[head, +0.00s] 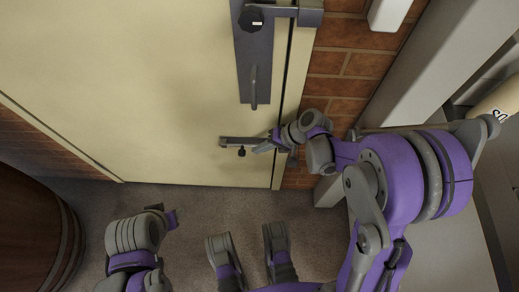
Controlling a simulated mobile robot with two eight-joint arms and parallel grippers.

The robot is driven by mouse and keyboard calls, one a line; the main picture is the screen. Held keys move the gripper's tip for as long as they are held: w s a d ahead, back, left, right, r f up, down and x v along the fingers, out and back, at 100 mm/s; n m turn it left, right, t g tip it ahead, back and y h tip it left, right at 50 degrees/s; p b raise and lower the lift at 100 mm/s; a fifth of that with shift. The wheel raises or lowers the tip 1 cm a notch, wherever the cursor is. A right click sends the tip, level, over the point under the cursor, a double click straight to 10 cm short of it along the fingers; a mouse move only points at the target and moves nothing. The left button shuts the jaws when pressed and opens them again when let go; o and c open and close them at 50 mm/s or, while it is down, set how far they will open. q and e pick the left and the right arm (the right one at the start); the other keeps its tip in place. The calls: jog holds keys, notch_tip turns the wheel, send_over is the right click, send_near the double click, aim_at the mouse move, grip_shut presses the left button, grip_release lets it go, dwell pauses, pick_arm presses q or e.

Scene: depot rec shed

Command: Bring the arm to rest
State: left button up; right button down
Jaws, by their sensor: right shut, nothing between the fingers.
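My right arm reaches in from the right. Its gripper (265,147) is shut and empty, beside the right part of the low bolt (231,141) on the cream door (150,90). I cannot tell whether the fingers touch the bolt or the door. My left gripper (167,215) is low on the left, over the floor and apart from the door. Its fingers show too poorly to tell open from shut.
The door has a dark plate with a lever handle (254,88) and an upper bolt with a black knob (251,18). A brick wall (340,85) and pale post (440,65) stand right. A wooden barrel (30,235) stands left. Some floor (185,197) before the door is clear.

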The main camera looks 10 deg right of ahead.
pick_arm(q)
notch_tip(320, 180, up, 4)
jog(key=p, duration=0.2)
jog(key=shift+s+d+f+p, duration=0.1)
jog(key=shift+s+f+p, duration=0.05)
jog(key=shift+f+p, duration=0.15)
pick_arm(e)
jog(key=v, duration=1)
jog(key=shift+d, duration=0.25)
jog(key=shift+r, duration=0.1)
jog(key=s+r+n+t+h, duration=0.3)
jog(key=s+h, duration=0.5)
jog(key=s, duration=0.7)
pick_arm(q)
notch_tip(320, 180, up, 20)
jog(key=w+t+p, duration=0.1)
jog(key=w+p, duration=0.1)
jog(key=p, duration=1.5)
jog(key=shift+p, duration=0.4)
pick_arm(e)
notch_tip(320, 180, up, 22)
jog(key=w+d, duration=0.1)
jog(key=shift+w+f+n, duration=0.2)
jog(key=shift+w+n, duration=0.1)
jog(key=shift+w, duration=0.05)
pick_arm(q)
jog(key=shift+s, duration=0.2)
pick_arm(e)
jog(key=shift+s+d, duration=0.1)
jog(key=shift+s, duration=0.05)
